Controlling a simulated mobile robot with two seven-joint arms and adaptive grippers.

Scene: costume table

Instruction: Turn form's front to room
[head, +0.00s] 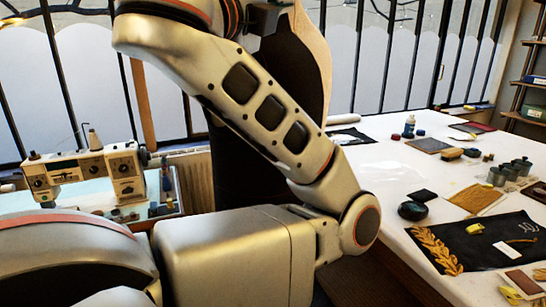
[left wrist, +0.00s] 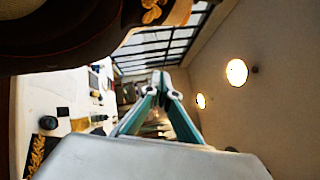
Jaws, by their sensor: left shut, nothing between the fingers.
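The form (head: 297,75) stands behind my left arm in the head view, dark with a beige strip along its right edge. My arm hides much of it, and its top is cut off. In the left wrist view, a large dark curved shape with gold trim, seemingly the form (left wrist: 85,42), fills the top left close to the camera. I cannot tell which way its front faces. My left gripper (left wrist: 160,76) has its teal fingers shut and empty, beside and apart from that shape. In the head view its fingers are not visible. My right gripper is not in view.
A white table (head: 375,178) at right bears a black cloth with gold leaf trim (head: 437,250), a dark round object (head: 412,210) and small tools. A sewing machine (head: 85,175) stands at left. Barred windows line the back. Shelves (head: 528,85) stand far right.

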